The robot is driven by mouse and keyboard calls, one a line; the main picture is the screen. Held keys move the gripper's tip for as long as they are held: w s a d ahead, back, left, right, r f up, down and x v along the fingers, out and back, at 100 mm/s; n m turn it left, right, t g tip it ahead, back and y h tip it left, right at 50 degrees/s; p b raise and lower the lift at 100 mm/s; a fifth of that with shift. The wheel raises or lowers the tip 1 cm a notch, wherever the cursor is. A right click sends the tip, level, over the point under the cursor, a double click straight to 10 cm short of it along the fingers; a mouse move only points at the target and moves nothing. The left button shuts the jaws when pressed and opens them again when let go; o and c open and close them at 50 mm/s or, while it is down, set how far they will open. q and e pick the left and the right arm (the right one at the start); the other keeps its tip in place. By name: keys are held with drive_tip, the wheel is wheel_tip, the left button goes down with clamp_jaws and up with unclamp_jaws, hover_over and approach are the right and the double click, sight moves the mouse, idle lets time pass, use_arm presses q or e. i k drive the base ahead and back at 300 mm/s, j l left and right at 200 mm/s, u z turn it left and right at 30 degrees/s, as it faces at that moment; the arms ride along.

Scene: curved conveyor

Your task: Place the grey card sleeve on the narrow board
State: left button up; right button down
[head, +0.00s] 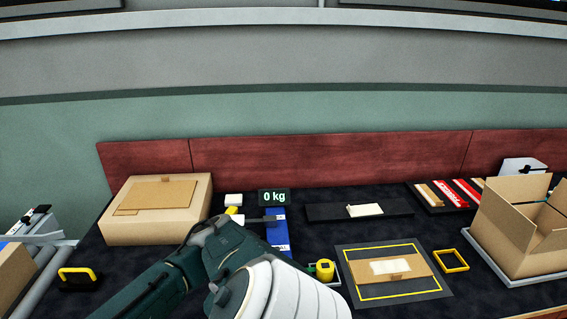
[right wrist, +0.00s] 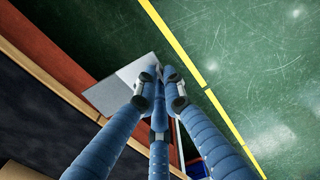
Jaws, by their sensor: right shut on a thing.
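In the right wrist view my right gripper (right wrist: 160,78), with blue segmented fingers, is shut on a flat light-grey piece (right wrist: 122,84) that looks like the grey card sleeve. The piece sticks out to the left of the fingertips, and the fingers hide part of it. It is over the green floor by the table's edge. In the head view a long, narrow black board (head: 325,212) lies towards the back of the table, with a small cream packet (head: 364,210) on it. My left gripper is not in view.
A closed carton (head: 140,228) stands at the left and an open carton (head: 515,245) at the right. A yellow-outlined mat (head: 352,291) carries a flat cardboard piece (head: 415,267). A yellow tape roll (head: 325,270), yellow frame (head: 451,261) and 0 kg display (head: 274,197) are nearby.

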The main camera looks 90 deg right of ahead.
sight(392, 269)
drive_tip(key=k+u, duration=0.3)
drive_tip(key=k, duration=0.7)
drive_tip(key=k+z, duration=0.3)
drive_tip(key=k+l+z, duration=0.3)
drive_tip(key=j, duration=0.1)
